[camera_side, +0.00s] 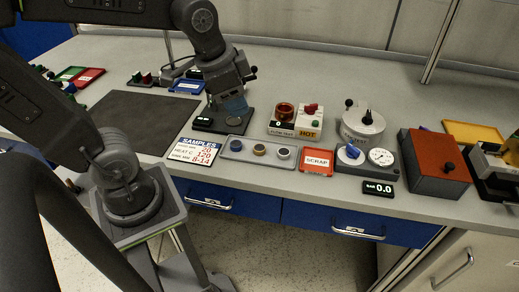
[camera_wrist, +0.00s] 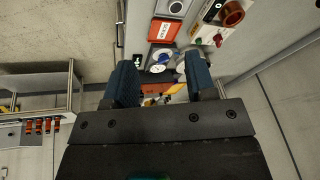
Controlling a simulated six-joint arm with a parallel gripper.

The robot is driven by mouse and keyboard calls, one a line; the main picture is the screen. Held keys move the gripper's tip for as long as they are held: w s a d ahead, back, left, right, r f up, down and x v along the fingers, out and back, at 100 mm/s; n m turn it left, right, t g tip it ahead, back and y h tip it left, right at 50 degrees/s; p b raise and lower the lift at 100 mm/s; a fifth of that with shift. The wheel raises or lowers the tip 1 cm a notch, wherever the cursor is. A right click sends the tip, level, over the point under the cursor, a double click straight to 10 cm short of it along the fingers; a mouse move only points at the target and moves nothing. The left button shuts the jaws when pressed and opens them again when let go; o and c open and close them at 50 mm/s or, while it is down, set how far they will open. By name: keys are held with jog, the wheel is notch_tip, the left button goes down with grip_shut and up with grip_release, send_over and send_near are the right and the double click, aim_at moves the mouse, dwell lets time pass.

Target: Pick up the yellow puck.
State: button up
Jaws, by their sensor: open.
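My gripper (camera_side: 236,108) is up and to the left of the yellow puck in the picture, in front of a dark device. In the wrist view my gripper (camera_wrist: 163,88) shows two blue fingers spread apart, with no puck between them.
A red SCRAP tray (camera_side: 317,160) is right of the puck tray. A samples sign (camera_side: 195,152) is to its left. A hot plate with a red vessel (camera_side: 285,112) stands behind. A pump with a gauge (camera_side: 382,157) and a red-brown box (camera_side: 434,163) are further right.

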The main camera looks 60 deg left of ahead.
jog(key=w+a+f+m+g, duration=0.2)
jog(key=w+a+f+m, duration=0.1)
jog(key=w+m, duration=0.15)
jog(key=m+g, duration=0.2)
jog(key=m, duration=0.3)
send_over(259, 147)
notch_tip(259, 147, down, 15)
jog(key=shift+w+d+r, duration=0.1)
jog(key=shift+w+r, duration=0.05)
jog(key=shift+f, duration=2.75)
jog(key=c, duration=0.7)
jog(key=shift+r, duration=0.1)
